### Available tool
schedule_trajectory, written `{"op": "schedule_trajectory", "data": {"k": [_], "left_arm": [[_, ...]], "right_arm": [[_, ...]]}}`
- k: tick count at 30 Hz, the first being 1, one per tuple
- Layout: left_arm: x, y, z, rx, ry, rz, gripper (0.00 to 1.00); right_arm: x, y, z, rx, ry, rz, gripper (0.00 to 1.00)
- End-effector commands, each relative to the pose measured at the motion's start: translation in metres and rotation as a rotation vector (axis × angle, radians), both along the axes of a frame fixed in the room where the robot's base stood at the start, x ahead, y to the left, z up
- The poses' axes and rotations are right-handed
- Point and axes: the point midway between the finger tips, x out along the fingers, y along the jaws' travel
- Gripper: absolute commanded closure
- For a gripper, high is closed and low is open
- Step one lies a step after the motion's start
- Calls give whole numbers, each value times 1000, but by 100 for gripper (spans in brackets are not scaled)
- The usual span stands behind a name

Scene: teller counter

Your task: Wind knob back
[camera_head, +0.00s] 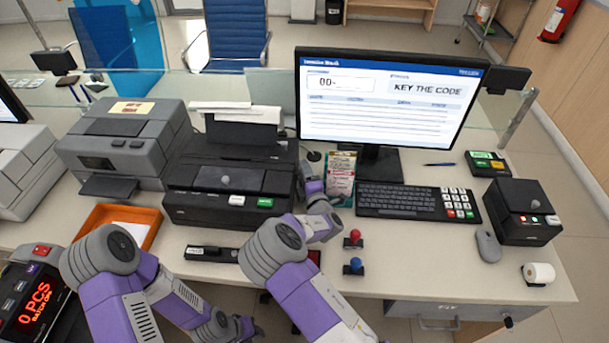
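A black printer (190,207) stands left of the monitor, with white paper (235,113) standing out of its top. A small grey round spot (225,180) shows on its front cover. No winding knob is clearly visible; the printer's right side is partly behind my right arm. My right gripper (308,172) is at the printer's right side, close to its edge; its fingertips are too small and covered to show whether they hold anything. My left gripper (250,328) is low at the counter's front edge, away from the printer; its finger gap is unclear.
A monitor (390,100) reads "KEY THE CODE" above a keyboard (400,200). A leaflet stand (341,178) is close right of my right gripper. Red (353,238) and blue (354,266) stamps stand in front. A grey machine (120,150) and orange tray (140,214) are left. Bare counter lies right of the stamps.

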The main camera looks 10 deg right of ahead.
Motion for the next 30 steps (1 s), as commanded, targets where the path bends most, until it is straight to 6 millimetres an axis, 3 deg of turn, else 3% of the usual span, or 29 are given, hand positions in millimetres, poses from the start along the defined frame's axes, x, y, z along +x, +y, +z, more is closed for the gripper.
{"op": "schedule_trajectory", "data": {"k": [1, 8, 17, 30], "left_arm": [[0, 0, 0, 0, 0, 0, 66], [0, 0, 0, 0, 0, 0, 66], [0, 0, 11, 0, 0, 0, 66], [0, 0, 65, 0, 0, 0, 66]], "right_arm": [[0, 0, 0, 0, 0, 0, 46], [0, 0, 0, 0, 0, 0, 81], [0, -1, 3, 13, 42, -1, 82], [0, -1, 8, 98, 323, -2, 82]]}}
